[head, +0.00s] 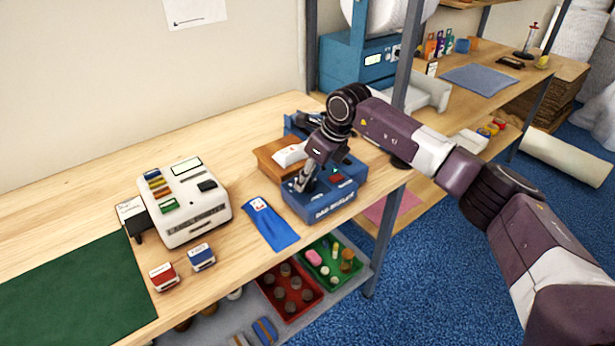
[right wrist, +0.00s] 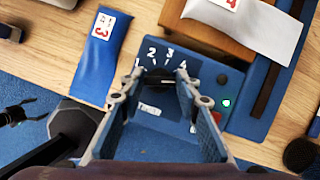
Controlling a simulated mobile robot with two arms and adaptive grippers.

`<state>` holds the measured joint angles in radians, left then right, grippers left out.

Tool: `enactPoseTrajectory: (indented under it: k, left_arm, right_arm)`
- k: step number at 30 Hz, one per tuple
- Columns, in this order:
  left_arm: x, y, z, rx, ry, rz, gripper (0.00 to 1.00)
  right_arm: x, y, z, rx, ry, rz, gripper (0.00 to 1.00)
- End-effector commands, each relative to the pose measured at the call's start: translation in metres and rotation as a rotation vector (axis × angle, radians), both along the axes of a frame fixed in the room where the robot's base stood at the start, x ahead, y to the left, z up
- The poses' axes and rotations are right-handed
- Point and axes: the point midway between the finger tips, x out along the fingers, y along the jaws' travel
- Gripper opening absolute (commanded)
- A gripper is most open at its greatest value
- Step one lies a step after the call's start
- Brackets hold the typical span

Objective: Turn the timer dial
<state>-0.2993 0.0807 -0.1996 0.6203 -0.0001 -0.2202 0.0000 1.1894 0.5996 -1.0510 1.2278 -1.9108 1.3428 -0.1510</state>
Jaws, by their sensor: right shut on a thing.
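The blue bag sealer (head: 325,205) stands near the right end of the wooden table. Its black timer dial (right wrist: 160,78) shows in the right wrist view, below the printed numbers 1 to 4 on the blue panel. My right gripper (right wrist: 158,88) is shut on the dial, one finger on each side. In the head view my right gripper (head: 301,187) points down onto the sealer's left front, where it hides the dial. My left gripper is not in view.
A blue pouch (head: 269,223) lies left of the sealer. A white label machine (head: 187,208), a red stamp (head: 164,277) and a blue stamp (head: 202,257) are further left. A wooden block (head: 272,160) with a white bag is behind the dial. A metal post rises at right.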

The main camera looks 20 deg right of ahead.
Motion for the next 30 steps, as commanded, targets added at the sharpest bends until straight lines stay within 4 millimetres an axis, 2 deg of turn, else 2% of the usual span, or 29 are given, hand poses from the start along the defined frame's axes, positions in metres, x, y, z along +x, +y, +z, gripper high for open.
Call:
enactPoseTrajectory:
  k: [11,21,30]
  left_arm:
    - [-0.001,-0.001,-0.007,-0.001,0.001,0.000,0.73]
    - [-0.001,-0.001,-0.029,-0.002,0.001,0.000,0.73]
    - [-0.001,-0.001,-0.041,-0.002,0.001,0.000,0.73]
  right_arm:
    - [0.001,-0.001,-0.001,0.000,-0.002,0.048,0.06]
    - [0.002,-0.001,-0.001,0.002,-0.003,0.273,0.06]
    - [0.003,-0.001,0.001,0.002,-0.003,0.482,0.06]
